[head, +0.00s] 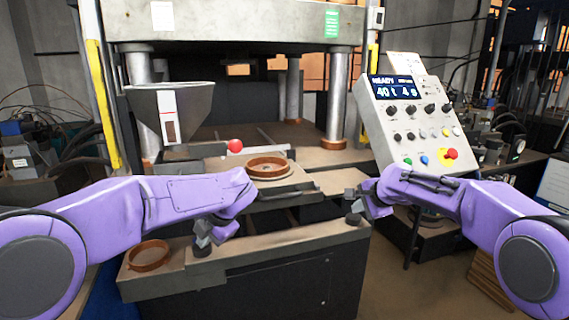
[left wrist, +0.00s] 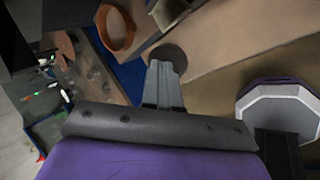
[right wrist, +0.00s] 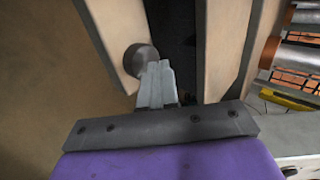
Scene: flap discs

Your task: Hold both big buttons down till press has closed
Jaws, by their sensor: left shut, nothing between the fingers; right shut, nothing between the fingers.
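The press is open, its upper block (head: 235,22) high above the lower bed. A dark round big button (head: 202,250) sits on the front ledge at left. My left gripper (head: 204,236) is shut and empty, fingertips over that button; the left wrist view shows the button (left wrist: 168,57) just beyond them. The other big button (head: 353,219) sits at the ledge's right end. My right gripper (head: 351,202) is shut and empty just above it; the right wrist view shows this button (right wrist: 139,57) at the fingertips. I cannot tell whether either gripper touches its button.
A brown ring mould (head: 267,168) sits on the press bed beside a red knob (head: 235,146). Another brown ring (head: 148,256) lies on the ledge's left. The control panel (head: 412,125) reads READY, 40 t, 4 s. A grey hopper (head: 172,105) stands left.

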